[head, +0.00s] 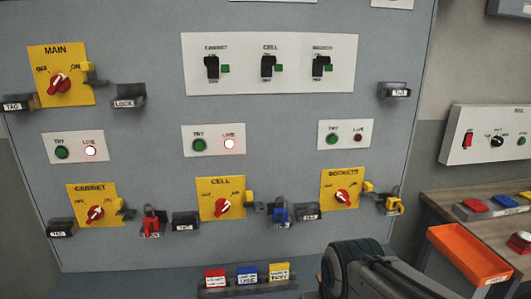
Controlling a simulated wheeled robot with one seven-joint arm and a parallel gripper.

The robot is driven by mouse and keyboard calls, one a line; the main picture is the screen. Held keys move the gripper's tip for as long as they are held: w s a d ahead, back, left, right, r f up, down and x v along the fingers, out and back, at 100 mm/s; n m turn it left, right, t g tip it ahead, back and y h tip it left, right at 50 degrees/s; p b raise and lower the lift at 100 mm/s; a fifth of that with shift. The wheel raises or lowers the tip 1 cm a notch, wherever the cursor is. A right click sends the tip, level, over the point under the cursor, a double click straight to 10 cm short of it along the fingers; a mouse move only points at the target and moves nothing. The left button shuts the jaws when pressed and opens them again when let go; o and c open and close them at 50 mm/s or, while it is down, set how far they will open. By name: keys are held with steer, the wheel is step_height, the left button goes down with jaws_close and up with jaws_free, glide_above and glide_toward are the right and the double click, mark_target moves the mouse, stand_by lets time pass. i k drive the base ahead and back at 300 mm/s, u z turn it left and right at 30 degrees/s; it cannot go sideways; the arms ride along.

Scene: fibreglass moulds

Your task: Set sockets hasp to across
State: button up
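The sockets panel (331,200) is a yellow plate at the right of the board's lower row, with a red rotary knob (343,196). The sockets hasp (368,187) is a small yellow and grey fitting at the plate's right edge. It appears to stick out to the right of the plate, clear of the knob; its exact angle is too small to tell. A yellow padlock (395,207) hangs on a dark holder just right of and below the hasp. A dark part of my arm shows at the bottom centre-right, below the sockets panel. My gripper's fingers are not visible.
Similar yellow panels are MAIN (50,90), CABINET (80,198) and CELL (210,208). Red (151,224) and blue (281,213) padlocks hang nearby. Dark tag holders (307,212) project from the board. An orange tray (468,252) and a bench (436,205) stand at right.

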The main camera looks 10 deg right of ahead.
mark_target(367, 187)
steer(key=k, duration=0.65)
steer(key=z, duration=0.55)
steer(key=i, duration=1.55)
